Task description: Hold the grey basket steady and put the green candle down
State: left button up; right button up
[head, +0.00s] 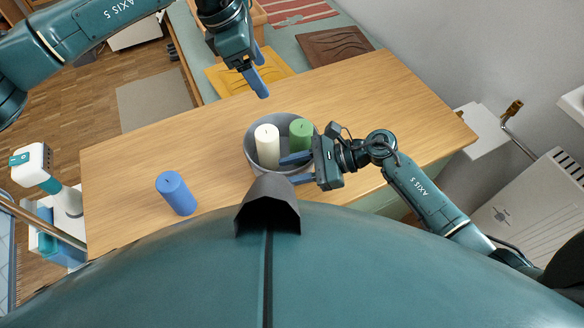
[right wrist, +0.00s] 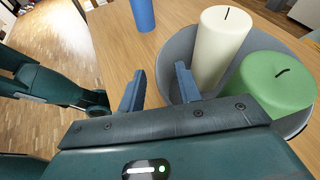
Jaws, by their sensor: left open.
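The grey basket (head: 252,146) stands on the wooden table and also shows in the right wrist view (right wrist: 178,52). The green candle (head: 301,131) is upright inside it on the right, beside a cream candle (head: 267,146). The green candle also shows close up in the right wrist view (right wrist: 275,84). My left gripper (head: 260,76) is open and empty, above and behind the basket, apart from the candles. My right gripper (right wrist: 158,88) is open at the basket's near side, one finger inside the rim and one outside. Wood shows between the outer finger and the wall.
A blue candle (head: 177,193) stands on the table (head: 125,165) at the left. The table is clear between it and the basket, and at the right rear. Yellow (head: 228,76) and brown (head: 335,45) boards lie on a surface beyond the far edge.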

jog(key=v, duration=1.1)
jog(key=shift+d, duration=0.4)
jog(key=shift+r, duration=0.2)
